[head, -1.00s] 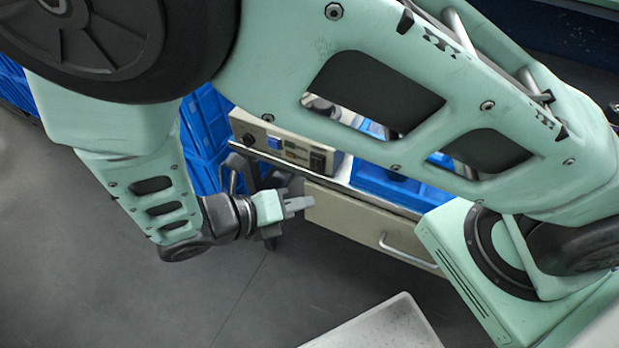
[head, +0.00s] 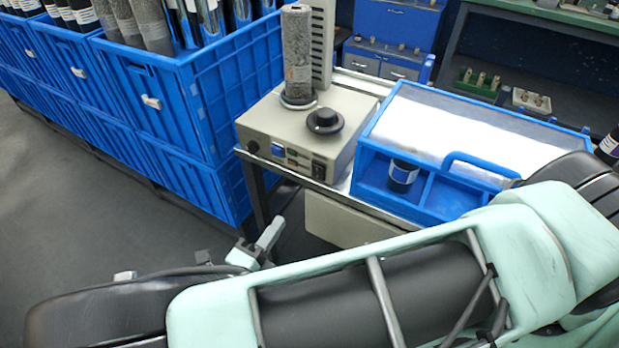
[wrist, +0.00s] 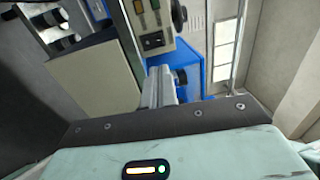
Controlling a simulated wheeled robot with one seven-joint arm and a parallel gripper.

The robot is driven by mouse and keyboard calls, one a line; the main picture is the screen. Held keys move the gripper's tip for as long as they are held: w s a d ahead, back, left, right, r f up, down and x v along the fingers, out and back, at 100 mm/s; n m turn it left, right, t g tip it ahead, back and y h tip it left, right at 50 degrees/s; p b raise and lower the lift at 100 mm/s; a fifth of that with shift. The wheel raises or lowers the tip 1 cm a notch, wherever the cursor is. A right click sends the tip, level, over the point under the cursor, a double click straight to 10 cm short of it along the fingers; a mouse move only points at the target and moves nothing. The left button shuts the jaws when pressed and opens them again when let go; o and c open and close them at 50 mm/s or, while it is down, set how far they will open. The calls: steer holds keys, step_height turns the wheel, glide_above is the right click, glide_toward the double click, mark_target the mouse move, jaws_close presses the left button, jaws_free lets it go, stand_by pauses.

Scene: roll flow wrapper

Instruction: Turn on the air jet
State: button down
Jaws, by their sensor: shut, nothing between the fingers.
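A beige control box (head: 340,112) stands on the cart at the center of the head view. Its front panel carries a dark round knob (head: 252,147), a blue control (head: 278,150), small orange and green controls and a black switch (head: 319,170). The wrist view shows part of this panel (wrist: 165,20) at the top, with the black switch (wrist: 153,41). I cannot read which control is for the air jet. My gripper (head: 270,234) is shut and empty, in front of and below the panel, apart from it. Its closed fingers (wrist: 160,86) point toward the cart in the wrist view.
A grey cylinder (head: 297,55) and a black round piece (head: 324,120) stand on the box. A blue bin (head: 440,205) is on the cart to the right. Stacked blue crates (head: 195,110) stand at left. A beige drawer (head: 345,222) is under the cart top.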

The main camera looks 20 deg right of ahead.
mark_target(317, 168)
steer(key=p+x, duration=0.2)
steer(key=x, duration=1.2)
steer(key=shift+d+r+p, duration=0.1)
steer(key=shift+r+p, duration=0.05)
steer(key=shift+p, duration=0.2)
steer(key=shift+w+d+r+p, duration=0.15)
steer(key=shift+r+p, duration=0.1)
steer(key=shift+p, duration=0.3)
steer(key=shift+f, duration=0.3)
